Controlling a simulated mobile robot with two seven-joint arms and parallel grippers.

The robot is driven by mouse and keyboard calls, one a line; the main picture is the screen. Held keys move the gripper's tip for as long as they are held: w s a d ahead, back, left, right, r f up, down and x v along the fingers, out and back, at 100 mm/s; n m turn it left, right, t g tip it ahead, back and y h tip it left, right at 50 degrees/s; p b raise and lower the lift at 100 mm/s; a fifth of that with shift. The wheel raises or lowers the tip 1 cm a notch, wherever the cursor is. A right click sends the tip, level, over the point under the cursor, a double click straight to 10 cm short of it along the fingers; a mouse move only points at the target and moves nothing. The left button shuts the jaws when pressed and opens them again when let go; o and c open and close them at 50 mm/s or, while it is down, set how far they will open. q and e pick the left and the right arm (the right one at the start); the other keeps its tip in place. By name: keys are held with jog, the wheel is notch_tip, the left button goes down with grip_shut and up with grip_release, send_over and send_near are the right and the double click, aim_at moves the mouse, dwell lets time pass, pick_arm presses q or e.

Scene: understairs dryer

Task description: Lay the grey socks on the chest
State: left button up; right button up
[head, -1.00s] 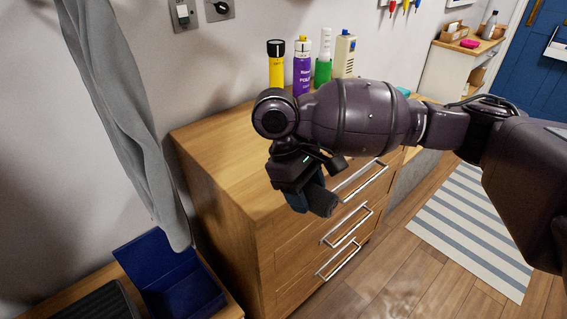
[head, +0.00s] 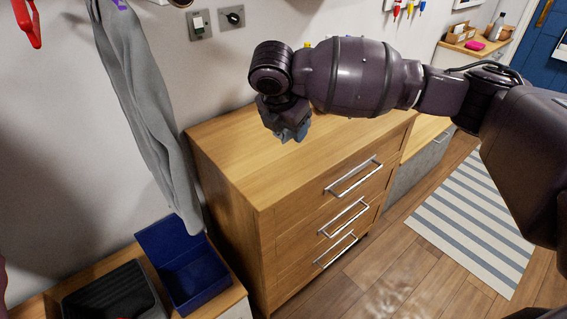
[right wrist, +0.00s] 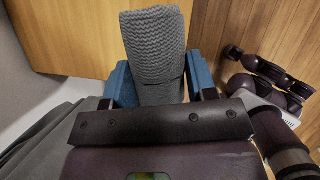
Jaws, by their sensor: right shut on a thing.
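My right gripper (head: 288,132) is above the top of the wooden chest of drawers (head: 228,150), over its middle part. In the right wrist view its blue fingers (right wrist: 160,88) are shut on the grey socks (right wrist: 155,45), a ribbed knitted bundle that sticks out past the fingertips. In the head view the socks are mostly hidden by the gripper. The light wood (right wrist: 65,35) at upper left in the right wrist view looks like the chest. My left gripper is not in view.
A grey garment (head: 145,110) hangs on the wall left of the chest. An open blue box (head: 190,275) and a black tray (head: 112,295) sit on a low bench at lower left. The chest's near top is bare. A striped rug (head: 470,225) lies at right.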

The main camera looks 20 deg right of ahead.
jog(key=w+r+n+t+y+p, duration=0.1)
jog(key=w+r+n+y+p, duration=0.25)
jog(key=r+n, duration=0.35)
jog(key=n+b, duration=0.2)
jog(key=n, duration=0.2)
send_over(281, 166)
jog(key=s, duration=0.1)
notch_tip(281, 166, down, 14)
jog(key=shift+d+f+y, duration=0.2)
jog(key=shift+f+y, duration=0.1)
jog(key=shift+y, duration=0.05)
notch_tip(281, 166, down, 6)
jog(key=shift+s+r, duration=0.1)
